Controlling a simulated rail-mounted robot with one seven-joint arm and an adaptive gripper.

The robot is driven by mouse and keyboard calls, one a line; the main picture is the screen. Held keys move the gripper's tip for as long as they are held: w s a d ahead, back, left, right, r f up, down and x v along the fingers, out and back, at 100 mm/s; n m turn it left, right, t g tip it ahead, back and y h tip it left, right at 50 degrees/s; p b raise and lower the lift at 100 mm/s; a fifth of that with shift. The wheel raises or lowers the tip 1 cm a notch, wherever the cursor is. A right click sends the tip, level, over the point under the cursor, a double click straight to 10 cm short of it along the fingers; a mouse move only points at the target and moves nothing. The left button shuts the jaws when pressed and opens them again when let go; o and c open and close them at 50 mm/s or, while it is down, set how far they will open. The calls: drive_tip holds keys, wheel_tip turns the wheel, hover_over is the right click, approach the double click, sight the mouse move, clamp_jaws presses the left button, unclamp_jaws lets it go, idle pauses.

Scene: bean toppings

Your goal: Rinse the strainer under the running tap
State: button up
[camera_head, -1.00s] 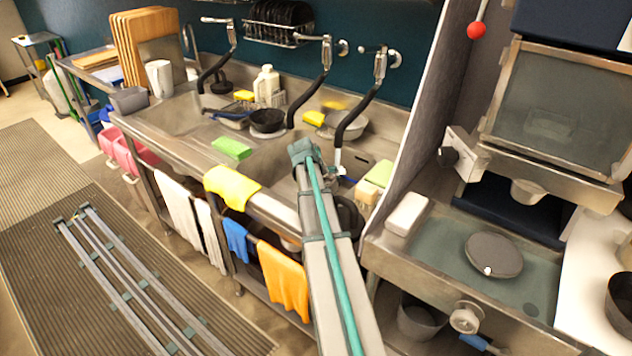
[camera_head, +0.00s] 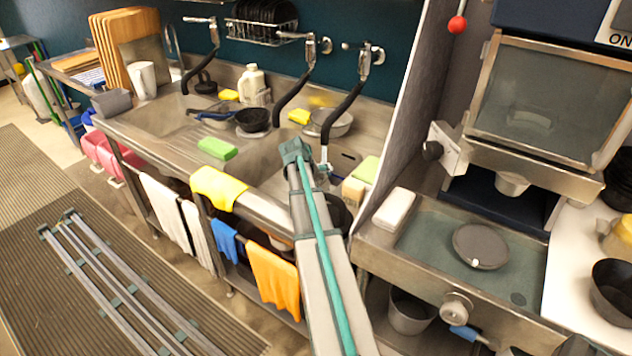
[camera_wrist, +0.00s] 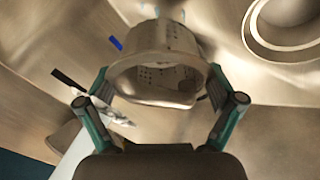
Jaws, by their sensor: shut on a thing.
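A metal strainer (camera_wrist: 165,45) with small holes shows in the wrist view, between the two fingers of my gripper (camera_wrist: 158,78). My gripper is shut on it, and its wide rim faces the wrist camera. In the head view my gripper (camera_head: 297,150) is over the right sink basin, and my arm hides most of the strainer. The tap (camera_head: 325,155) at the right has a black hose bending down, and its nozzle ends just right of my gripper. I cannot tell clearly whether water reaches the strainer.
A metal bowl (camera_head: 335,122) and a yellow sponge (camera_head: 299,116) sit behind my gripper. A green sponge (camera_head: 217,149) lies left. A yellow cloth (camera_head: 218,187) hangs over the front edge. A partition wall (camera_head: 405,105) stands close on the right.

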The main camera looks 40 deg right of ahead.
drive_tip(key=shift+s+a, duration=0.2)
drive_tip(key=shift+s, duration=0.15)
drive_tip(key=shift+w+d, duration=0.1)
drive_tip(key=shift+w, duration=0.05)
drive_tip(key=shift+w+d, duration=0.2)
drive_tip(key=shift+w, duration=0.1)
idle(0.4)
drive_tip(key=shift+s+a, duration=0.3)
drive_tip(key=shift+s, duration=0.15)
drive_tip(key=shift+w+d, duration=0.1)
drive_tip(key=shift+w, duration=0.05)
drive_tip(key=shift+w+d, duration=0.2)
drive_tip(key=shift+w, duration=0.1)
drive_tip(key=shift+s, duration=0.1)
drive_tip(key=shift+s+a, duration=0.3)
drive_tip(key=shift+s, duration=0.05)
